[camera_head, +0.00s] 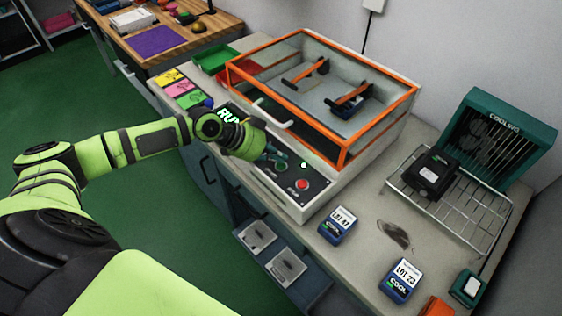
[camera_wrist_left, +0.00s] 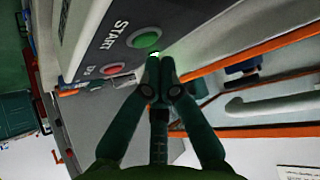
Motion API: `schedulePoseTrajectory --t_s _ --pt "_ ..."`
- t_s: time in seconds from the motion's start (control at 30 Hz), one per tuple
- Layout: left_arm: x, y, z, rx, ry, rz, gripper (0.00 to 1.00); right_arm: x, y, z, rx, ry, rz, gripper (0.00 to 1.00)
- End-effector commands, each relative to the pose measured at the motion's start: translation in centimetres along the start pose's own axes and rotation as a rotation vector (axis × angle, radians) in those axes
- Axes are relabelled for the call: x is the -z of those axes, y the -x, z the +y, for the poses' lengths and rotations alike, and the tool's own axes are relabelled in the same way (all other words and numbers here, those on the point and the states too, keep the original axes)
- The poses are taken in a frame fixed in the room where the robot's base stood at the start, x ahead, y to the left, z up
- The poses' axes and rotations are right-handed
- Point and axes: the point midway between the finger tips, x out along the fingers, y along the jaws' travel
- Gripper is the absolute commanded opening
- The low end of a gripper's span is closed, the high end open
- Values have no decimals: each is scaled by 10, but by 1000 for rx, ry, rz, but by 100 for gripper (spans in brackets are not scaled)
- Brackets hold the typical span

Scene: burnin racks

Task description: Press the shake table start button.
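The shake table (camera_head: 395,125) is a pale box with an orange-framed clear lid and a sloped black control panel at its front. The green start button (camera_head: 281,167) is on that panel; in the left wrist view the button (camera_wrist_left: 145,39) sits beside the word START. A red button (camera_head: 303,184) is beside it and also shows in the left wrist view (camera_wrist_left: 111,69). My left gripper (camera_head: 276,153) is over the panel close to the green button. In the left wrist view its fingertips (camera_wrist_left: 160,62) are together and empty, beside the button; contact cannot be told. My right gripper is not in view.
A display (camera_head: 229,114) reading RUN is partly behind my left arm. A lid handle (camera_head: 272,113) juts out above the panel. Blue-labelled packs (camera_head: 338,225) and a wire rack (camera_head: 455,205) are on the right.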

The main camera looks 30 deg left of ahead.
Motion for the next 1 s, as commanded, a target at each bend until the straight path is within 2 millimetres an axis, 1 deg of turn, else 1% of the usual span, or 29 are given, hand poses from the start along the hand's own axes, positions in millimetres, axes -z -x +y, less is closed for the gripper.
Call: schedulePoseTrajectory --t_s 0.33,0.8,1.0 --pt "2 2 0 0 0 1 0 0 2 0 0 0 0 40" --pt "34 33 0 1 1 1 0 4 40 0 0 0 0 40" --pt "36 35 0 0 1 1 0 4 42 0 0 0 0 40"
